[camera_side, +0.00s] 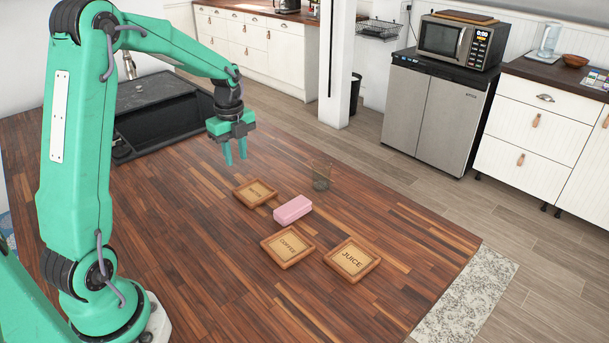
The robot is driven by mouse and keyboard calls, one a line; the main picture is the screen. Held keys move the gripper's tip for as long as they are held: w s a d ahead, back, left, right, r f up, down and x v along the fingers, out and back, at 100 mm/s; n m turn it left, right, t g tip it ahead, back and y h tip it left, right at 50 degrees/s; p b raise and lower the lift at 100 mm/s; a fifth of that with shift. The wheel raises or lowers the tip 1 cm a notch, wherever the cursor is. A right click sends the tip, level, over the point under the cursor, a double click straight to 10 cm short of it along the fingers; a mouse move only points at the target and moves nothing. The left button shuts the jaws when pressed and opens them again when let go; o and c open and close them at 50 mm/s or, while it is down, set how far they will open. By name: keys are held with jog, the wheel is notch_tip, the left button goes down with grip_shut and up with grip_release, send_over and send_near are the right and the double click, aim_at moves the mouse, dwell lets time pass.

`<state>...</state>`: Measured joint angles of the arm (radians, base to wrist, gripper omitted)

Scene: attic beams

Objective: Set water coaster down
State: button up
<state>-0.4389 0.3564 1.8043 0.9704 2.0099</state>
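A square wooden coaster (255,193) lies flat on the wooden table at the far left of the group; its lettering is too small to read surely. A coaster marked COFFEE (287,246) and one marked JUICE (352,258) lie flat nearer the front. My green gripper (236,161) hangs above the table, behind and left of the unreadable coaster. Its two fingers point down with a gap between them. It is open and holds nothing.
A pink block (293,209) lies between the coasters. A clear glass (321,177) stands behind it. A black sink (160,113) is at the back left. The table's right and front areas are clear, with a speckled stone strip (468,300) at the right edge.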

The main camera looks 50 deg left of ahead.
dwell(0.4)
jog(key=s+d+r+n+t, duration=0.3)
jog(key=s+d+r+n, duration=0.45)
jog(key=d+r, duration=0.3)
jog(key=s+d+r+n+t, duration=0.1)
jog(key=s+d+n+t, duration=0.1)
jog(key=s+d+n, duration=0.6)
jog(key=shift+s+d+n, duration=0.25)
jog(key=shift+s+n, duration=1)
